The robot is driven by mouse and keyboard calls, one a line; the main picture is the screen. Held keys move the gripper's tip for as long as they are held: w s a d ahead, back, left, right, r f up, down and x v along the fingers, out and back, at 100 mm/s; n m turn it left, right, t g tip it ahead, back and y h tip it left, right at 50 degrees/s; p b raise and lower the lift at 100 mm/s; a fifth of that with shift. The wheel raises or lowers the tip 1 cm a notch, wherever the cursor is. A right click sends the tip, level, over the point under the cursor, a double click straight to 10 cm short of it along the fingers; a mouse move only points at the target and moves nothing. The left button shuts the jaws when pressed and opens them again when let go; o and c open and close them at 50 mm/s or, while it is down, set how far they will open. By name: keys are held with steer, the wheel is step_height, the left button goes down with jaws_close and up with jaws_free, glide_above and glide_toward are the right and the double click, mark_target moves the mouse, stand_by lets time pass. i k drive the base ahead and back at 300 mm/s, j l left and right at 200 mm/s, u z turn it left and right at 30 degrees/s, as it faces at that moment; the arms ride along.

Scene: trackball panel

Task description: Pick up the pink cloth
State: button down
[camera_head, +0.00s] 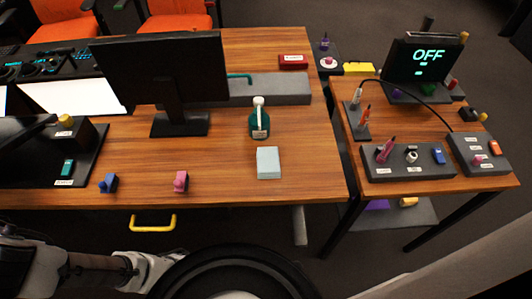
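No thing in view is plainly a pink cloth. A small pink item (181,181) stands near the front edge of the wooden desk (225,190). It looks more like a small block than a flat cloth, but it is too small to tell. Another pink piece (385,151) leans up from a grey panel on the right-hand table. My arm's links show at the lower left, below the desk's front edge. My gripper cannot be made out in this view.
A green bottle (259,120) and a monitor (165,70) stand behind. A yellow handle (153,223) sticks out below the desk edge. A gap separates desk and right table.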

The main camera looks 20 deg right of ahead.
mark_target(268, 165)
steer(key=z, duration=0.45)
steer(key=u, duration=1.3)
steer(key=z, duration=1.3)
steer(key=k+j+z, duration=0.1)
steer(key=j+z, duration=0.15)
steer(key=j, duration=0.15)
steer(key=k+j+z, duration=0.2)
steer(key=j, duration=0.2)
steer(key=j+z, duration=0.25)
steer(key=j, duration=0.15)
steer(key=k, duration=0.1)
